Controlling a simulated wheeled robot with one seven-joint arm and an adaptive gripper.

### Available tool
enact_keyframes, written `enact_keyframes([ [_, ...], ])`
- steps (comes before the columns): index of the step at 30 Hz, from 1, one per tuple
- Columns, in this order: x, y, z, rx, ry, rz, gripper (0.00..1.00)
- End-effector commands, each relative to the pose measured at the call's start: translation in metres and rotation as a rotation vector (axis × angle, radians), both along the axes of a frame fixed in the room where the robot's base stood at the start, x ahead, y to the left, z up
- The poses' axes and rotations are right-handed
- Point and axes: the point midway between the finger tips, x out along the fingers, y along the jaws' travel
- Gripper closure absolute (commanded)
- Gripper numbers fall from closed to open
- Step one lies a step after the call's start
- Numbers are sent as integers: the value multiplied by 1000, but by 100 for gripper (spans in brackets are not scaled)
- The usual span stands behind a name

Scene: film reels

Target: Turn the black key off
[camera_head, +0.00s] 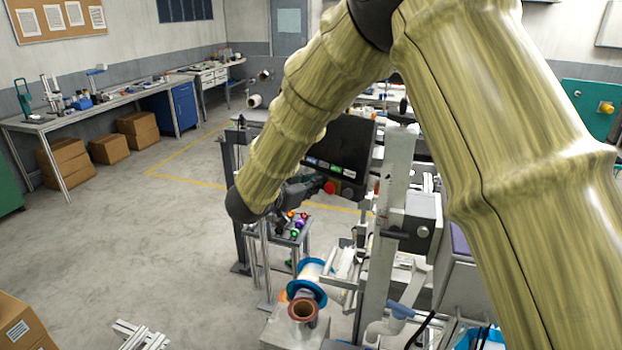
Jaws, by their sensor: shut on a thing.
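A dark control panel (338,150) stands in the middle of the view, with a row of small coloured labels, a red round button (330,187) and a grey round knob beside it. My gripper (312,186) is dark and small in the picture, reaching from the wrist toward the lower part of this panel, just left of the red button. It is shut at the panel face, on what appears to be the black key. The key itself is hidden by the gripper and the panel's dark surface, so its angle cannot be told.
Several coloured knobs sit on a small stand (297,222) below my gripper. A blue-flanged reel (307,292) and a brown-rimmed spool (303,310) are in front. A grey upright post (391,215) stands right of the panel. Open floor (150,245) lies to the left.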

Motion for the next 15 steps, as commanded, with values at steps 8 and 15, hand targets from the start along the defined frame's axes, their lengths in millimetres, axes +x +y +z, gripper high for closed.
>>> enact_keyframes([
  [8, -1, 1, 1, -105, 81, 30, 100],
  [15, 0, 0, 0, -141, 110, 40, 100],
])
